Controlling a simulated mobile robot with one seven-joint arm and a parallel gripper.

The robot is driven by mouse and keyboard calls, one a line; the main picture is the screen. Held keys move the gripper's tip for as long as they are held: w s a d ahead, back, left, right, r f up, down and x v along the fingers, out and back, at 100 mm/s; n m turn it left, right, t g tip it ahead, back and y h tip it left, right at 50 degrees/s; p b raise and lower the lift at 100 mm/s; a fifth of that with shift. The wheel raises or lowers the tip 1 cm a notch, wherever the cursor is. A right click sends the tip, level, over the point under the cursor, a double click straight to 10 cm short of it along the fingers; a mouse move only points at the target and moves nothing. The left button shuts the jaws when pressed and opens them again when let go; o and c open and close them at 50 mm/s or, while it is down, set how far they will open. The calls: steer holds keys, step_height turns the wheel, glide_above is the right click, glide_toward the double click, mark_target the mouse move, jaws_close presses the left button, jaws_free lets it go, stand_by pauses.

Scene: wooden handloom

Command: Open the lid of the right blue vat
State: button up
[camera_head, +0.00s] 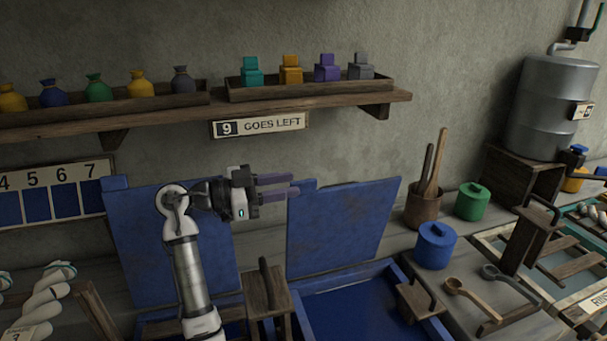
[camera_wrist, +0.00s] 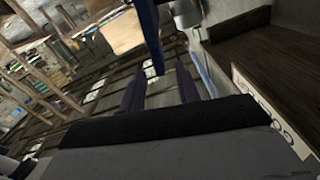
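The right blue vat (camera_head: 350,310) is at the bottom centre in the head view, with dark blue showing inside. Its blue lid (camera_head: 342,228) stands raised, nearly upright, at the back of the vat. My gripper (camera_head: 293,184) is at the upper left corner of this lid, fingers pointing right. The fingers are apart and look empty. In the wrist view the two dark fingers (camera_wrist: 160,88) are spread, and a blue strip (camera_wrist: 149,35), probably the lid's edge, shows beyond them. I cannot tell whether a finger touches the lid.
Another raised blue lid (camera_head: 135,240) stands behind my arm at left. A wooden block with a handle (camera_head: 264,292) is between the vats. A blue pot (camera_head: 435,245), green pot (camera_head: 472,201) and wooden spoon (camera_head: 470,296) lie right. A shelf (camera_head: 330,98) with a sign runs above.

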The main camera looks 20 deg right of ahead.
mark_target(304, 181)
steer(key=shift+w+d+p, duration=0.1)
steer(key=shift+d+p, duration=0.45)
steer(key=shift+d, duration=1.8)
jaws_close()
